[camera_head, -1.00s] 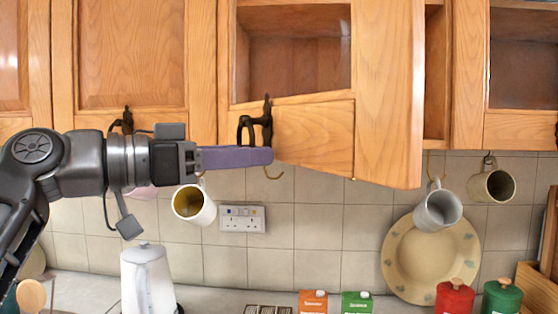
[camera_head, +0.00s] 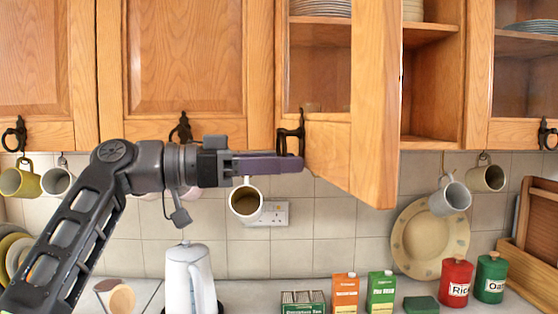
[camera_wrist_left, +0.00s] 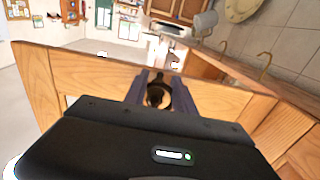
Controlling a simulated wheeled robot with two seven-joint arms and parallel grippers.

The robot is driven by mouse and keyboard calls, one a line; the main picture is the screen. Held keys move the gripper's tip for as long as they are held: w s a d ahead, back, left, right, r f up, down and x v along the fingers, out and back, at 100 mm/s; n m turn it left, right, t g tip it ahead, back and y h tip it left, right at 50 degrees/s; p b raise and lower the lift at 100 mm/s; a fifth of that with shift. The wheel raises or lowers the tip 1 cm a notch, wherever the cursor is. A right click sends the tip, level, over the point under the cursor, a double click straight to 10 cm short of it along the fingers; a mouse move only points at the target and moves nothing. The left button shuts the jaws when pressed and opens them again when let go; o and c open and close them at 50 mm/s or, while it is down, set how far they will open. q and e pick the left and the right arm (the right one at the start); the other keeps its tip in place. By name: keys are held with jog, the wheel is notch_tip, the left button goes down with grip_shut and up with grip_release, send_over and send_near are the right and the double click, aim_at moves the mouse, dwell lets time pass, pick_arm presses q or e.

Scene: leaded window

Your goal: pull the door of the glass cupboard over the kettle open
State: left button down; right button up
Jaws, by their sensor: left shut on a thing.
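The glass cupboard door (camera_head: 335,150) stands open at an angle, with its broad wooden edge part jutting towards me. Plates show through its glass. Its dark metal handle (camera_head: 291,140) is at the lower left of the door; it also shows in the left wrist view (camera_wrist_left: 158,92) between my fingers. My left gripper (camera_head: 296,163) comes in from the left, and its purple fingers are shut on this handle. The white kettle (camera_head: 188,280) stands on the counter below and to the left. My right gripper is not in view.
A white mug (camera_head: 246,203) hangs just below my left gripper. A grey mug (camera_head: 451,195) and a plate (camera_head: 425,240) are at the right. Cartons (camera_head: 345,292) and a red canister (camera_head: 456,282) stand on the counter. A closed wooden door (camera_head: 184,60) is left of the handle.

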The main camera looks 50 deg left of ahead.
pick_arm(q)
jog(key=shift+r, duration=0.15)
jog(key=c, duration=1)
grip_release()
jog(key=shift+w, duration=0.1)
jog(key=shift+c, duration=0.2)
jog(key=p+v, duration=0.1)
jog(key=v, duration=0.6)
jog(key=shift+s, duration=0.3)
jog(key=shift+a, duration=0.15)
